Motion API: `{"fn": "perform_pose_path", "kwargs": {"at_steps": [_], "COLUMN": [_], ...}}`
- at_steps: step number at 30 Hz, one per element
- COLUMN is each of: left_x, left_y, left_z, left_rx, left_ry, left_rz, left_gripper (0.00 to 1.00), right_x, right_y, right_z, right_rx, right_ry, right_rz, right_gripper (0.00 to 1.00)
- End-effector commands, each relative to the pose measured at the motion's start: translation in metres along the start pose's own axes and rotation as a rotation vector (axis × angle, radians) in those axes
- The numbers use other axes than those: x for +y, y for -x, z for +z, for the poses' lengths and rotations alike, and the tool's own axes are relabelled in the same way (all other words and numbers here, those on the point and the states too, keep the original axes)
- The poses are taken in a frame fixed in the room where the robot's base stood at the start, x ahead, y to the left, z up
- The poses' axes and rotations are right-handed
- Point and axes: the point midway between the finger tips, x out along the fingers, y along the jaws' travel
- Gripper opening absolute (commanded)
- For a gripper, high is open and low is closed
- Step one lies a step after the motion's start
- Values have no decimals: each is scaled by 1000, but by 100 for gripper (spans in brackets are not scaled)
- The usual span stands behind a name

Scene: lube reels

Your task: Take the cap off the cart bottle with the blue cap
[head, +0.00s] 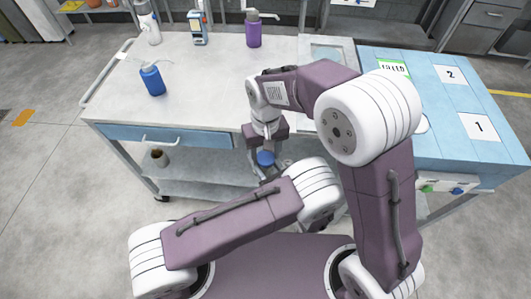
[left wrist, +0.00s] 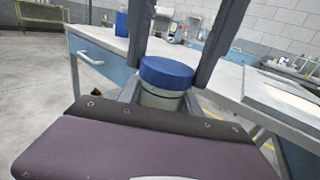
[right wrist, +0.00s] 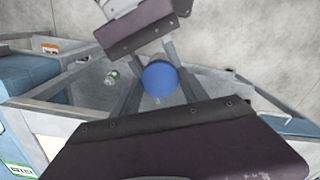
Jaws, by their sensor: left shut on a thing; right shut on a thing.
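The bottle with the blue cap (left wrist: 167,73) is held in the air in front of the cart; its pale grey body (left wrist: 160,100) shows just under the cap. My left gripper (left wrist: 162,92) is shut on the body, below the cap. My right gripper (right wrist: 160,84) reaches down from above and is shut at the blue cap, one finger on each side. In the head view the cap (head: 265,158) shows below my right wrist, and the lower bottle is hidden. The cap appears seated on the bottle, upright.
A blue bottle (head: 152,79), a purple pump bottle (head: 254,30) and other bottles stand on the cart top (head: 200,90). A light blue table (head: 450,100) with number cards is at right. The cart's edge and lower shelf (head: 195,160) lie close behind the grippers.

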Motion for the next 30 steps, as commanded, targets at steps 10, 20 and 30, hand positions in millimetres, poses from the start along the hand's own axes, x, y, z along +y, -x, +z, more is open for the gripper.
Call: {"fn": "perform_pose_path", "kwargs": {"at_steps": [10,20,30], "left_x": [0,0,0], "left_y": [0,0,0], "left_z": [0,0,0], "left_rx": [0,0,0], "left_ry": [-1,0,0], "left_rz": [1,1,1], "left_gripper": [0,0,0], "right_x": [0,0,0], "right_y": [0,0,6], "right_z": [0,0,0], "right_rx": [-1,-1,0], "right_ry": [257,258,257], "right_rz": [1,1,1], "right_gripper": [3,2,2]}}
